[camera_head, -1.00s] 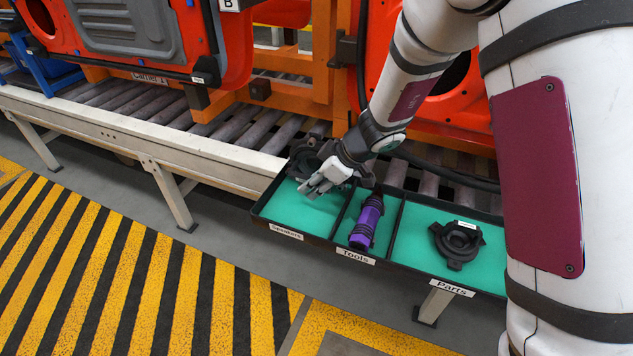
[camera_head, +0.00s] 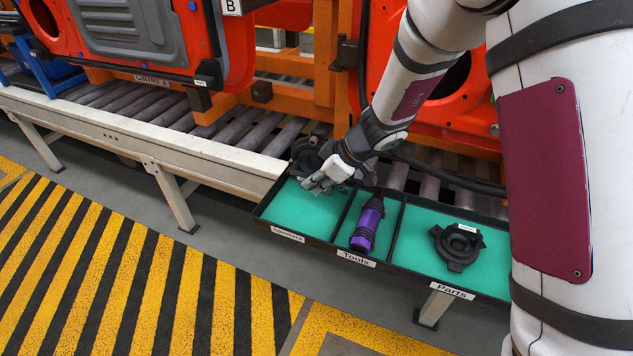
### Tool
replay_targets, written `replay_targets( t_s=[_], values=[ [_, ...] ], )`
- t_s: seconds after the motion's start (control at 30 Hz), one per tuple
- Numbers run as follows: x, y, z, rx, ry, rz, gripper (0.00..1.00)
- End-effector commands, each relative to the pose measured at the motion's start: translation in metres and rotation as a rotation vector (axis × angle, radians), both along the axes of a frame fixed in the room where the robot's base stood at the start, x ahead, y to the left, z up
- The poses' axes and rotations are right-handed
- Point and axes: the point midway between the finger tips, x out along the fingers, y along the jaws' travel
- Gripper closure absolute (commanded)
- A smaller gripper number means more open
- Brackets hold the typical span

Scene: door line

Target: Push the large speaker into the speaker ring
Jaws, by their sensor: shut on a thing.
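A dark round speaker (camera_head: 304,158) is at the back of the left tray compartment, labelled Speakers, partly hidden by my gripper. My gripper (camera_head: 316,186) is low over that compartment and shut on the speaker's near side. A black ring-shaped part with tabs (camera_head: 458,246) lies in the right compartment, labelled Parts; I cannot tell whether it is the speaker ring. Red-orange door panels stand behind, one with a large round dark opening (camera_head: 452,84) partly hidden by my arm.
The black tray with green lining (camera_head: 290,215) hangs at the conveyor's front. A purple tool (camera_head: 367,226) lies in the middle compartment, labelled Tools. The roller conveyor (camera_head: 240,128) and orange frame stand behind. Striped floor (camera_head: 130,270) is clear at the front left.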

Motion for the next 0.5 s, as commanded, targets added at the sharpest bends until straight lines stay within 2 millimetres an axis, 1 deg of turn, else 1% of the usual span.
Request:
replay_targets(
  t_s=[0.03, 0.5],
  values=[
    [0.001, 0.0, 0.003, 0.001, -0.003, 0.001, 1.0],
    [0.001, 0.0, 0.015, 0.001, -0.003, 0.001, 1.0]
  ],
)
